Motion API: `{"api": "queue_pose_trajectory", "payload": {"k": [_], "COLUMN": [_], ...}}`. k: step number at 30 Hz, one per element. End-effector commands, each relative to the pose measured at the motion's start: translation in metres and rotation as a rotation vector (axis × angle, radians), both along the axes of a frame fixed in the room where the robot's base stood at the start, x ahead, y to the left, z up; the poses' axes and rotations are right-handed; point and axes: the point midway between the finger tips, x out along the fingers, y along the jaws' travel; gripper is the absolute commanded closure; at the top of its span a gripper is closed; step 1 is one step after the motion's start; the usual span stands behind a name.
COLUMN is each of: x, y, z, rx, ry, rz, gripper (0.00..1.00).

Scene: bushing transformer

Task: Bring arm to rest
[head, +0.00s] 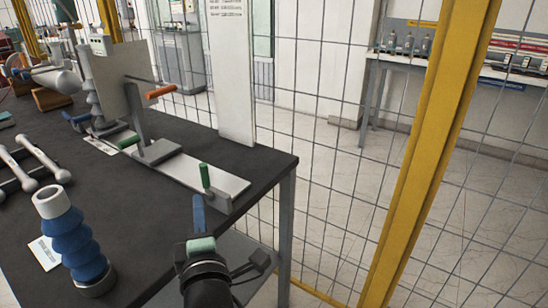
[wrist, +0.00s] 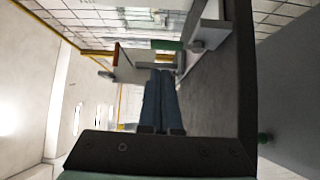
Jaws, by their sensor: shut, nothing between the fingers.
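My gripper (head: 198,203) hangs over the front right part of the dark table, near its right edge, in the head view. Its blue fingers lie together with nothing between them. In the wrist view the two fingers (wrist: 162,80) point up the picture, side by side and touching. My black wrist shows below them in the head view. The gripper appears in front of the metal fixture plate (head: 205,172) and its upright green handle (head: 204,175). I cannot tell the exact gap.
A blue ribbed bushing (head: 75,240) stands at the table's left front. Metal bars (head: 40,160) lie behind it. A fixture with an orange handle (head: 160,91) stands farther back. A yellow post (head: 425,130) and wire fence rise to the right of the table (head: 255,160).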

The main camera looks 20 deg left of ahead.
Motion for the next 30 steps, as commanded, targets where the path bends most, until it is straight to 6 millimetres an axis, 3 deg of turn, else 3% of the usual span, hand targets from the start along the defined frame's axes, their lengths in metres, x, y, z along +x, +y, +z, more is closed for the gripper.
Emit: {"api": "queue_pose_trajectory", "payload": {"k": [5,8,13,17,23,30], "x": [0.003,0.011,0.024,0.018,-0.019,-0.099], "y": [-0.004,-0.021,-0.081,-0.134,-0.215,-0.299], "z": [0.007,0.035,0.124,0.194,0.291,0.386], "rx": [0.02,0.105,0.402,0.671,1.087,1.534], "ry": [0.001,0.007,0.018,0.012,-0.035,-0.126], "rz": [-0.009,-0.041,-0.115,-0.139,-0.087,0.126], "gripper": [1.0,1.0,1.0,1.0,1.0,1.0]}}
